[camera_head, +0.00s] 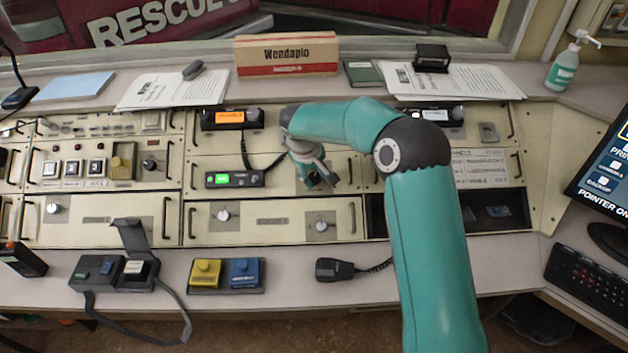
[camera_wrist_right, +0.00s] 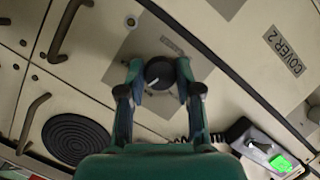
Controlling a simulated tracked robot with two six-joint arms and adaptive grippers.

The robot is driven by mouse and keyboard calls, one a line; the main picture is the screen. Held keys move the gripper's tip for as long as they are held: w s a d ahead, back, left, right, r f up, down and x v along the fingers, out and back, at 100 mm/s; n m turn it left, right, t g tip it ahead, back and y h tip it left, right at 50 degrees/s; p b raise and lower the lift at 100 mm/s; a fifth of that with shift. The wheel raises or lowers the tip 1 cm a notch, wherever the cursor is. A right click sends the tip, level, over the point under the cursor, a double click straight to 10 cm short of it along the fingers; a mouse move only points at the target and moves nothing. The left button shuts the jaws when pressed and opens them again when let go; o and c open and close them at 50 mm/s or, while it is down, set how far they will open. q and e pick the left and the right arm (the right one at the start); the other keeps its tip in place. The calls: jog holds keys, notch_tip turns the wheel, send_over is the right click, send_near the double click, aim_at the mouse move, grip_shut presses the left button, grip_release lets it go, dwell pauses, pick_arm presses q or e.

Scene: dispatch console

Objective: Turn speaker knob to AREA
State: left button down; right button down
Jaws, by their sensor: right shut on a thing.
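The speaker knob (camera_wrist_right: 158,73) is a round black knob with a short white pointer line, on a grey square plate of the console panel. In the wrist view its pointer line points down and slightly left. My right gripper (camera_wrist_right: 157,72) has its two fingers on either side of the knob and is shut on it. The small label (camera_wrist_right: 172,45) beside the knob is too blurred to read. My left gripper is not in view.
A round black speaker grille (camera_wrist_right: 78,138) lies near the knob. A small radio unit with a green display (camera_head: 235,179) sits left of the gripper. Two light knobs (camera_head: 223,215) (camera_head: 321,226) are on the panel below. A hand microphone (camera_head: 334,269) lies on the desk in front.

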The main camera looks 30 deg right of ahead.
jog(key=m+y+b, duration=0.1)
jog(key=m, duration=0.1)
jog(key=m+b, duration=0.2)
jog(key=m, duration=0.1)
jog(key=shift+s+f+t+y, duration=0.1)
jog(key=shift+f+t+y, duration=0.1)
jog(key=shift+t+y, duration=0.15)
jog(key=shift+r+m+t+y+b, duration=0.1)
jog(key=shift+m+t+y+b, duration=0.25)
jog(key=shift+m+b, duration=0.85)
jog(key=c, duration=0.8)
grip_release()
jog(key=shift+r, duration=0.2)
